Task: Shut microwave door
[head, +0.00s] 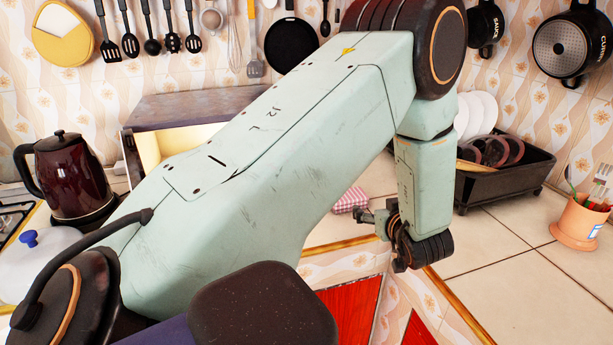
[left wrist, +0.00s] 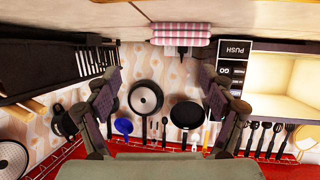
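The microwave (head: 195,108) stands at the back left of the counter in the head view, mostly behind my left arm. Its pale lit cavity shows, so it is open. In the left wrist view, which looks upside down, the microwave (left wrist: 238,73) is at the right, with its PUSH panel and open cavity. I cannot make out the door in either view; my arm may hide it. My left gripper (head: 379,222) is right of the microwave, over the counter's front part. In the left wrist view its fingers (left wrist: 160,82) are apart with nothing between them. My right gripper is out of view.
A pink checked cloth (head: 350,200) lies on the counter near my left gripper. A black dish rack (head: 505,170) stands right, a utensil pot (head: 580,222) far right. A dark red kettle (head: 72,175) stands left. Pans and utensils hang on the wall. The right counter front is clear.

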